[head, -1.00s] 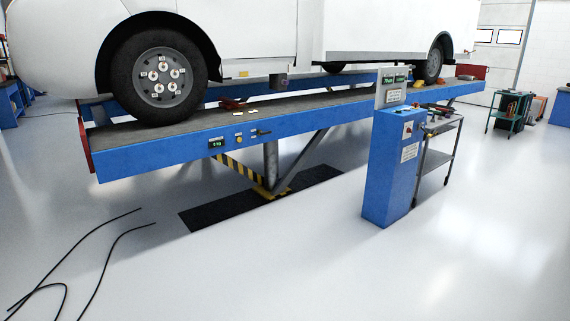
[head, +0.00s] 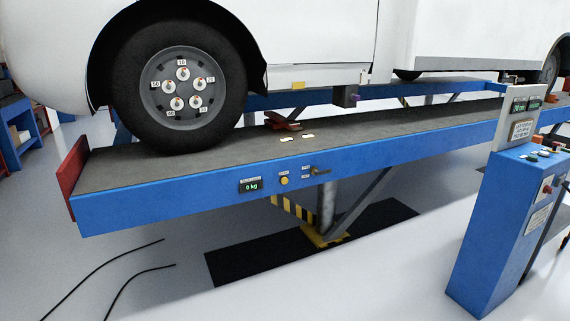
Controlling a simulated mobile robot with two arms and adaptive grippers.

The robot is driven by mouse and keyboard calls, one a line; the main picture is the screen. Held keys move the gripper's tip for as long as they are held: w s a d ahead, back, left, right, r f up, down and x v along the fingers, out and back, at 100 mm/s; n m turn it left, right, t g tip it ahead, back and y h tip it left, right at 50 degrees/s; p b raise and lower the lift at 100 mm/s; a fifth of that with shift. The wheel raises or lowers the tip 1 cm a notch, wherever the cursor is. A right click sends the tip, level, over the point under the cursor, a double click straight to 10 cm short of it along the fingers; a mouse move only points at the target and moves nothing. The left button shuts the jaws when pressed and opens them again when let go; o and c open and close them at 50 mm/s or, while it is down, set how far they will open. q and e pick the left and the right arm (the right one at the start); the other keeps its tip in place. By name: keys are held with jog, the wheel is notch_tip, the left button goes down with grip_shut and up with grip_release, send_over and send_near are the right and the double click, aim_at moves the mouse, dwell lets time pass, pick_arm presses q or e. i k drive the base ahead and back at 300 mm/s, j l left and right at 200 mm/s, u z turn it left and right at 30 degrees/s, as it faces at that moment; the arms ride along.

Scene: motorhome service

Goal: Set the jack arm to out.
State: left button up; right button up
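A small dark lever (head: 321,172) sits on the blue side face of the lift platform (head: 400,150), beside two small stacked labels (head: 306,171) too small to read. I cannot tell whether this lever is the jack arm or how it is set. To its left are a yellow round button (head: 284,181) and a display (head: 251,186) reading 0 kg. A dark box-like unit (head: 345,96) hangs under the vehicle body above the platform. Neither of my grippers is in view.
A white vehicle (head: 330,40) stands with its wheel (head: 182,88) on the platform. A red object (head: 282,121) lies on the platform. A blue control cabinet (head: 490,230) stands at right. Black cables (head: 100,282) lie on the floor at left.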

aim_at(292, 124)
jog(key=i, duration=0.55)
jog(key=i+j, duration=0.15)
jog(key=i, duration=0.4)
jog(key=i+z, duration=0.1)
jog(key=i, duration=0.5)
jog(key=i+j+u, duration=0.15)
jog(key=i, duration=0.55)
